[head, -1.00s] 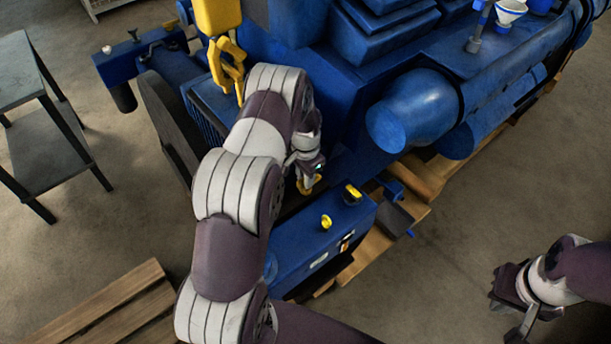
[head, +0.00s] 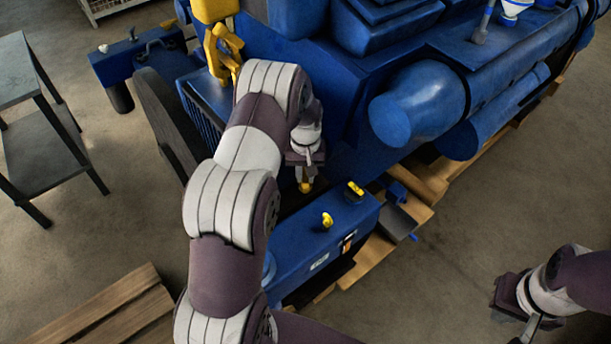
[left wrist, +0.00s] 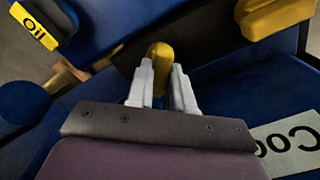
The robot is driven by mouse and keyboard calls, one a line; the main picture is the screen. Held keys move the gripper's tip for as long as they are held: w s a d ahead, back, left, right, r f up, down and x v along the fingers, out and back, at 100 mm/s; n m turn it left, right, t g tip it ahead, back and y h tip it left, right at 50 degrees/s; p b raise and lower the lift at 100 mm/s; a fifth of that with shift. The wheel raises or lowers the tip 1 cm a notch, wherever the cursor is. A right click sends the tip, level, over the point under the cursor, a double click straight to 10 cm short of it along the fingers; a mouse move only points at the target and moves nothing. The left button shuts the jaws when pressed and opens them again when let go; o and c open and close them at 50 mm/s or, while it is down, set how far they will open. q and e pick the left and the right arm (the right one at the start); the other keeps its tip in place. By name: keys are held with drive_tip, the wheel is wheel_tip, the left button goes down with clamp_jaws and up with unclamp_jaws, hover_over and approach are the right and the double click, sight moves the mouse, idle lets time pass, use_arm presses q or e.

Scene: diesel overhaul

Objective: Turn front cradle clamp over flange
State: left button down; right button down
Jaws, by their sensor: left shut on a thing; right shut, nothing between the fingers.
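A yellow clamp handle (head: 305,187) sits low at the front end of the blue engine (head: 345,140), just behind a blue box. My left gripper (head: 304,177) reaches down to it and is shut on it. In the left wrist view the rounded yellow end of the handle (left wrist: 159,54) shows between and beyond the two pale fingers (left wrist: 160,88). The flange cannot be made out, and the clamp's lower part is hidden. My right gripper (head: 526,330) is shut and empty over bare floor at the lower right, partly cut off.
A yellow hook (head: 222,55) hangs behind my left arm. Wooden pallets (head: 110,310) lie below.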

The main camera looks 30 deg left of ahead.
use_arm(q)
drive_tip(key=n+b, duration=0.1)
drive_tip(key=n, duration=0.3)
drive_tip(key=shift+w+r+n+b, duration=0.1)
drive_tip(key=shift+n+b, duration=0.4)
drive_tip(key=shift+n, duration=1.6)
drive_tip(key=c, duration=1)
unclamp_jaws()
